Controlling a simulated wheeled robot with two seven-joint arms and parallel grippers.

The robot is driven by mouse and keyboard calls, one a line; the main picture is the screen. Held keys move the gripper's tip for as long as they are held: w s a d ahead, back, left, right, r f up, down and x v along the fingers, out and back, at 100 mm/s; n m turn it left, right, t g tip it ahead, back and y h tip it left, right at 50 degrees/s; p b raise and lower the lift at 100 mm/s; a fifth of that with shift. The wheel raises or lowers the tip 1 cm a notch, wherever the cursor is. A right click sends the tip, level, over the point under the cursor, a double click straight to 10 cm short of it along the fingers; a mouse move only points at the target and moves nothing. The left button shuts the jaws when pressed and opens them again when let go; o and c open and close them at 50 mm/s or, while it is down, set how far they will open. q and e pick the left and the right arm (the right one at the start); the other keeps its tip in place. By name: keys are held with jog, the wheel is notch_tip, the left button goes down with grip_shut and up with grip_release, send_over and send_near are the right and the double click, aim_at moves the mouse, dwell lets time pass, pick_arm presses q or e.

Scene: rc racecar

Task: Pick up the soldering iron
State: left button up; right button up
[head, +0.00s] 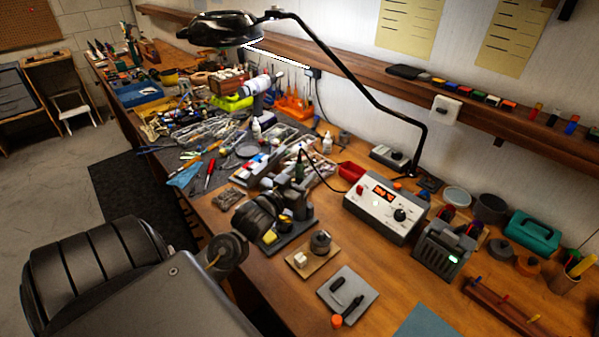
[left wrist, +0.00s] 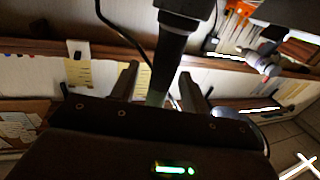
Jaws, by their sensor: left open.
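The soldering iron (head: 299,171) stands upright in its stand, its dark handle up and its cable running to the grey soldering station (head: 384,208). The stand's dark base (head: 292,236) carries a yellow sponge (head: 270,237). My left gripper (head: 289,202) is at the stand, close against the iron; my dark wrist hides part of both. In the left wrist view, the two fingers of my left gripper (left wrist: 160,82) are apart, with the iron's black handle (left wrist: 175,38) running between them. I cannot tell whether either finger touches it. My right gripper is not in view.
A small wooden tray (head: 313,262), a grey mat with tools (head: 348,294) and a grey device (head: 444,247) stand on the right. A red bin (head: 351,171) is behind the iron. A lamp arm (head: 372,90) arches above. The left bench is crowded.

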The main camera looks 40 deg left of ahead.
pick_arm(q)
jog(key=shift+w+a, duration=0.1)
jog(key=shift+w, duration=0.75)
grip_shut()
jog(key=shift+r, duration=0.1)
